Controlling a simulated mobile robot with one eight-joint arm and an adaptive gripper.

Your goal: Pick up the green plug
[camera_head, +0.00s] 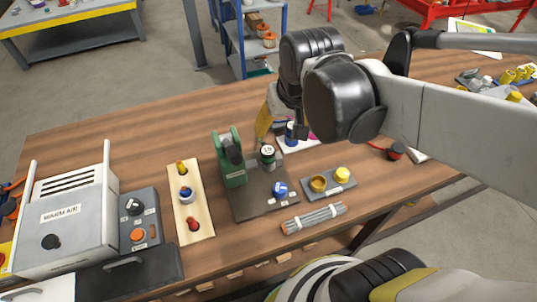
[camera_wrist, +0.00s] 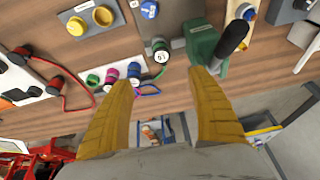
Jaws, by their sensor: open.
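A small green plug (camera_wrist: 93,80) sits on a white board (camera_wrist: 105,88) in the wrist view, beside a magenta plug (camera_wrist: 112,73) and a blue plug (camera_wrist: 134,70). In the head view the board (camera_head: 310,144) is partly covered by my arm, and I cannot make out the green plug there. My gripper (camera_wrist: 163,76) is open, its yellow fingers spread wide with nothing between them. In the wrist view the green plug lies left of the left fingertip. In the head view my gripper (camera_head: 274,118) is above the back of the table.
A green-framed fixture (camera_head: 233,165) and a green-capped part (camera_head: 267,152) stand close by. A grey block with yellow caps (camera_head: 333,182), a rod bundle (camera_head: 314,218) and a wooden plug board (camera_head: 191,205) are nearer the front. A red cable (camera_wrist: 76,92) runs beside the plugs.

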